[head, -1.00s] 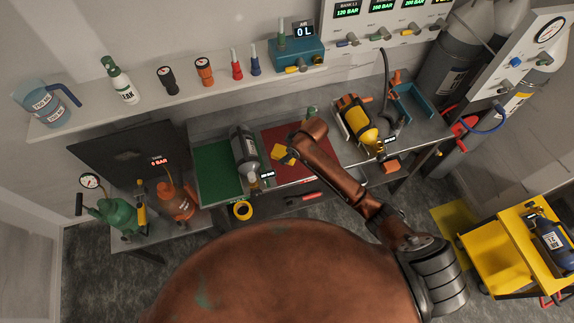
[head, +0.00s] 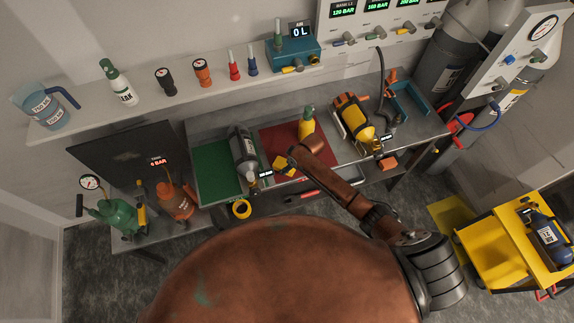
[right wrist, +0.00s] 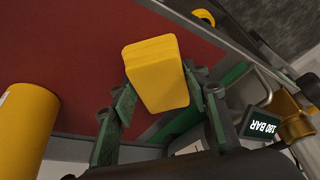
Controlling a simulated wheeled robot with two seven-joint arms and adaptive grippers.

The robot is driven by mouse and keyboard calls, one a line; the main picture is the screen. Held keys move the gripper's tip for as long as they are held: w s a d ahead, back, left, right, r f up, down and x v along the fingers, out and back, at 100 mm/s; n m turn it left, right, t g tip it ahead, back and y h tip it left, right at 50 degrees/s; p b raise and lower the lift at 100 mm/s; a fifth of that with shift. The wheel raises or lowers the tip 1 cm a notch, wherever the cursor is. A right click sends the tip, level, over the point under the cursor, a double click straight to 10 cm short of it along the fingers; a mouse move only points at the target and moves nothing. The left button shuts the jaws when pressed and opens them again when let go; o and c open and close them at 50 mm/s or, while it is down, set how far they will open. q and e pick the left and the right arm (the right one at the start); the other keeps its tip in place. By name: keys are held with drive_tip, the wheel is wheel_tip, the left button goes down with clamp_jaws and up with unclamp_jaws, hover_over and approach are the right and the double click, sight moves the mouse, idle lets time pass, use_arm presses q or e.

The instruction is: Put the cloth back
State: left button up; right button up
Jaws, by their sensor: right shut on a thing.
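The cloth is a folded yellow block; in the head view the yellow cloth (head: 283,166) shows at the tip of my right gripper (head: 289,163), over the near left part of the red mat (head: 283,138). In the right wrist view the cloth (right wrist: 157,75) sits between the green-padded fingers of my right gripper (right wrist: 162,98), which is shut on it. It appears held near the mat's edge; I cannot tell whether it touches the surface. My left gripper is not in view.
A grey cylinder (head: 242,150) lies on the green mat (head: 214,165), left of the cloth. A yellow bottle (head: 306,127) stands on the red mat behind my gripper. A yellow cylinder (head: 352,120) lies in a cradle to the right.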

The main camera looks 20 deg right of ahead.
drive_tip(key=shift+f, duration=0.1)
drive_tip(key=o, duration=1.2)
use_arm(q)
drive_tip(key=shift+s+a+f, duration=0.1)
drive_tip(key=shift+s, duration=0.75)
use_arm(e)
drive_tip(key=shift+s+d+r, duration=0.1)
drive_tip(key=shift+d+r, duration=0.05)
drive_tip(key=shift+r, duration=0.35)
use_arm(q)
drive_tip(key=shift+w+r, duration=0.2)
use_arm(e)
drive_tip(key=v, duration=1.1)
drive_tip(key=shift+s+r, duration=0.1)
drive_tip(key=shift+r, duration=0.05)
